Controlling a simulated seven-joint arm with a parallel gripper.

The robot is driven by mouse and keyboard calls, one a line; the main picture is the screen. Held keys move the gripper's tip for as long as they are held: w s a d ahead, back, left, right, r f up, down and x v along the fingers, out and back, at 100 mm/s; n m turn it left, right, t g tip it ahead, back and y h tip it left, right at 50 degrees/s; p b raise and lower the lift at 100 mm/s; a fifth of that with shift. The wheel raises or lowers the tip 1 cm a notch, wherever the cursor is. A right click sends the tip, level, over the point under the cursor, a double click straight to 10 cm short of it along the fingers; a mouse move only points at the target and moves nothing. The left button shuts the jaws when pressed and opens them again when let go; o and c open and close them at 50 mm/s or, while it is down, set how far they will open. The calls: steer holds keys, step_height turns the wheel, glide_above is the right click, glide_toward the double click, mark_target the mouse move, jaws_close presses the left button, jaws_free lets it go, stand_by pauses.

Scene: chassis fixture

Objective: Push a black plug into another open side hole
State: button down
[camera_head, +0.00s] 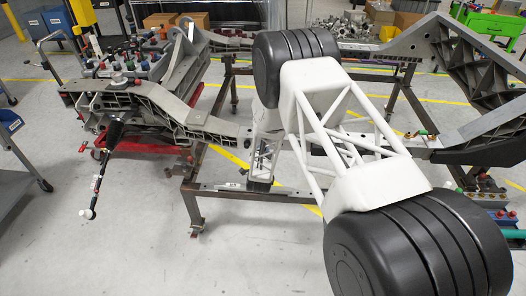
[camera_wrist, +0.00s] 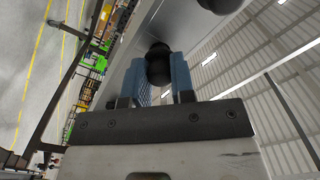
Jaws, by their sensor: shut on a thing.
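In the wrist view a black plug (camera_wrist: 158,66) with a rounded body sits between the two blue fingers of my gripper (camera_wrist: 167,70), which is shut on it. The plug's far end points toward a grey chassis beam (camera_wrist: 190,32). I cannot tell whether it touches the beam. A dark round opening (camera_wrist: 220,4) shows in the beam at the top edge, right of the plug. In the head view my white lattice arm reaches over the chassis side rail (camera_head: 225,126). My fingers and the held plug cannot be made out there.
The grey chassis sits on a brown metal stand (camera_head: 194,205). A black rod with a white tip (camera_head: 90,213) hangs at its left. A grey cart (camera_head: 12,190) stands at the left edge, a green cart (camera_head: 490,22) at the back right. The floor in front is clear.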

steer(key=shift+w, duration=0.55)
steer(key=c, duration=0.9)
jaws_free()
steer(key=shift+s, duration=0.1)
steer(key=shift+s, duration=4.35)
steer(key=shift+r, duration=0.1)
